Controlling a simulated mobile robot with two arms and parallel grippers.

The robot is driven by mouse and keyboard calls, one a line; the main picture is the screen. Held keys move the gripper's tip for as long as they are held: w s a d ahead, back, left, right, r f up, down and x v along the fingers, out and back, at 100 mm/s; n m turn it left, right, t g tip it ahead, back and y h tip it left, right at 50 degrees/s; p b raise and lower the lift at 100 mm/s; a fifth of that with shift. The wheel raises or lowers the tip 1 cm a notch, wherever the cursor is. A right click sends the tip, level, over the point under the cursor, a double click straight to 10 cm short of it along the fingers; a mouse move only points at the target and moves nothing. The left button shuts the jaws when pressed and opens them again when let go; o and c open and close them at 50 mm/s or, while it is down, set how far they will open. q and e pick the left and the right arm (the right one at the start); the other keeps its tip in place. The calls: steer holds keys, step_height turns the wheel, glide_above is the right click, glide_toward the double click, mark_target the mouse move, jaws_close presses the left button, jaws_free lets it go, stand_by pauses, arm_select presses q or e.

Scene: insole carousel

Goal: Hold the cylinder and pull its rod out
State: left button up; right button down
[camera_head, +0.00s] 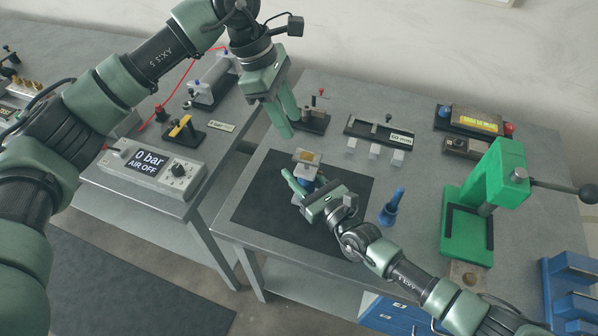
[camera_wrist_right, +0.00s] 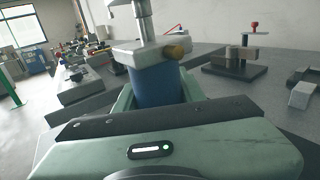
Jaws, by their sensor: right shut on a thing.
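The cylinder has a blue body (camera_wrist_right: 155,85) with a grey end block (camera_wrist_right: 150,52), and it stands upright. A metal rod (camera_wrist_right: 144,22) rises from the end block in the right wrist view; its top runs out of that view. In the head view the cylinder shows from above with a yellow-topped grey piece (camera_head: 307,157). My right gripper (camera_head: 302,183) is shut on the blue body, over the dark mat (camera_head: 262,212). My left gripper (camera_head: 289,122) is open and empty, above and behind the cylinder, apart from it.
A green press (camera_head: 490,200) with a lever stands at the right. A blue tool (camera_head: 392,207) is beside the mat. A black stand (camera_head: 312,122) and several small white blocks (camera_head: 374,151) are behind. The air unit (camera_head: 150,170) at left reads 0 bar, AIR OFF.

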mark_target(307, 156)
arm_select(q)
steer(key=o, duration=0.4)
steer(key=shift+w+r, duration=0.1)
steer(key=shift+m+g, duration=0.4)
steer(key=shift+m, duration=0.1)
steer(key=x, duration=1)
steer(key=shift+w, duration=0.25)
jaws_close()
steer(key=shift+w, duration=0.1)
stand_by(0.3)
